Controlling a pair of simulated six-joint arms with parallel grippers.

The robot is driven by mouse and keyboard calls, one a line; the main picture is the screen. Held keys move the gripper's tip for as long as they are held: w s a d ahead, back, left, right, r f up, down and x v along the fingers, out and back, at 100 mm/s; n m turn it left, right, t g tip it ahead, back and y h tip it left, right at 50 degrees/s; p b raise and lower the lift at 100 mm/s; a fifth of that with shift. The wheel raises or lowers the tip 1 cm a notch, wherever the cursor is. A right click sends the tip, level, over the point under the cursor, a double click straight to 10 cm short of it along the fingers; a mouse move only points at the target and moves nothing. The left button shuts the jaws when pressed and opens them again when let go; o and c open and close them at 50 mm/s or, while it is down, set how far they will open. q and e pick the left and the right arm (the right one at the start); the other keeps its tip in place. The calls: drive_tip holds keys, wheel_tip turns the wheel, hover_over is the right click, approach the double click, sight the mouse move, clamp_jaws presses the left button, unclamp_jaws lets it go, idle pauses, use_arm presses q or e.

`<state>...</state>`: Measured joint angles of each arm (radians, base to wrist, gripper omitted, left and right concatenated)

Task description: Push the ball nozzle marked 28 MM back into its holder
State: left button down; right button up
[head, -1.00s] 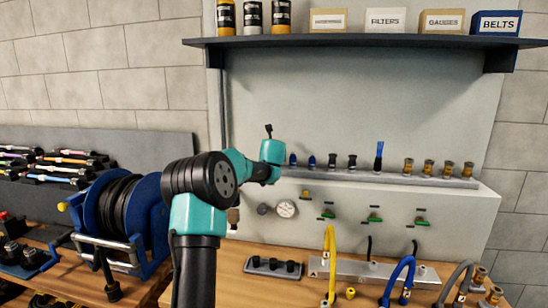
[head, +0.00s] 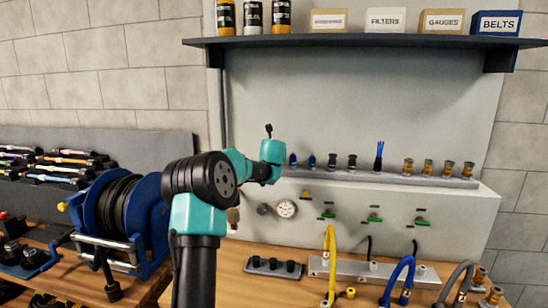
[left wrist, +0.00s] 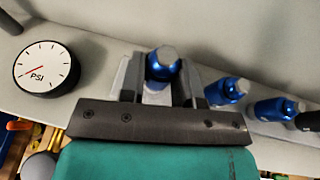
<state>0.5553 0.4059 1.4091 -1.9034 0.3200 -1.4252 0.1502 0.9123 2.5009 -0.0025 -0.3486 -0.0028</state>
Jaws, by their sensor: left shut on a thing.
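In the left wrist view my left gripper (left wrist: 158,84) is shut on a blue ball nozzle (left wrist: 163,64) with a grey tip. Two more blue nozzles (left wrist: 228,91) (left wrist: 277,108) stand to its right, apart from the fingers. In the head view these two stand on the grey holder rail (head: 400,179), just right of my left wrist. The wrist hides the held nozzle and the fingers there. No 28 MM marking is readable, and I cannot tell how deep the held nozzle sits. My right gripper is not in view.
Dark nozzles (head: 333,160), a blue-bristled brush (head: 379,155) and several brass nozzles (head: 428,168) stand farther right along the rail. A PSI gauge (left wrist: 46,67) is left of the gripper. A shelf (head: 370,42) overhangs above. A hose reel (head: 120,215) stands left.

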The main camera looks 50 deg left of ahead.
use_arm(q)
drive_tip(key=shift+f, duration=0.45)
drive_tip(key=c, duration=0.8)
unclamp_jaws()
drive_tip(key=shift+o, duration=0.2)
drive_tip(key=v, duration=1.7)
drive_tip(key=shift+s, duration=0.2)
drive_tip(key=shift+d, duration=0.1)
